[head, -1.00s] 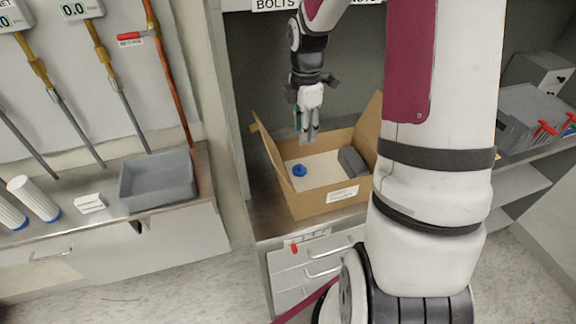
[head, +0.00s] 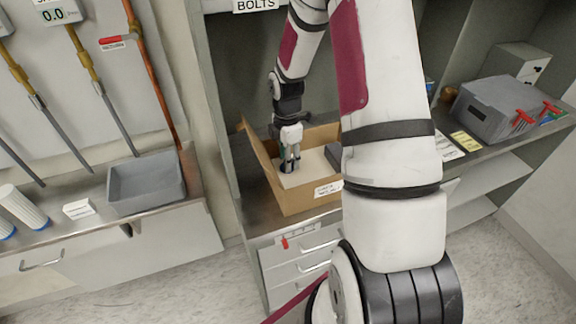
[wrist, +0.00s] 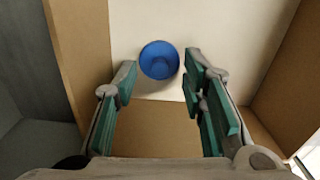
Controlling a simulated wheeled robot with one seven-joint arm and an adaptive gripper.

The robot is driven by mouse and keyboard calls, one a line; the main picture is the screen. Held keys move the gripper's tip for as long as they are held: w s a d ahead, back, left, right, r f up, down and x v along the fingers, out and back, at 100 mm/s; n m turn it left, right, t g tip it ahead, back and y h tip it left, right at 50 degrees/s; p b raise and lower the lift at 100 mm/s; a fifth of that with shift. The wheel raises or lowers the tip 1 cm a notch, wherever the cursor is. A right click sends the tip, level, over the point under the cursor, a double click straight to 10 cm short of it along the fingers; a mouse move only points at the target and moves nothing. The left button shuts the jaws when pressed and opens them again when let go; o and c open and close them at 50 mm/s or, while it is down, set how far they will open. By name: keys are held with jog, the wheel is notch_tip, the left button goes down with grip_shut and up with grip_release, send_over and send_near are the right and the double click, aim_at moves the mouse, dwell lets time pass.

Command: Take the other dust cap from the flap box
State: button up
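The flap box (head: 297,203) is an open cardboard box on the counter, with a raised flap at its left and a pale floor. A blue dust cap (wrist: 159,60) lies on that floor in the wrist view. My gripper (wrist: 158,82) is open inside the box, with its green-padded fingers to either side of the cap and slightly short of it. Nothing is between the pads. In the head view my gripper (head: 289,166) hides the cap.
A dark grey block (head: 334,155) lies in the right part of the box. The box walls stand close around my gripper. A grey bin (head: 146,186) and white-and-blue cylinders (head: 22,207) are on the left bench. A grey case (head: 497,108) is on the right shelf.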

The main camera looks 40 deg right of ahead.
jog(key=shift+f, duration=0.6)
jog(key=c, duration=0.9)
jog(key=shift+r, duration=0.15)
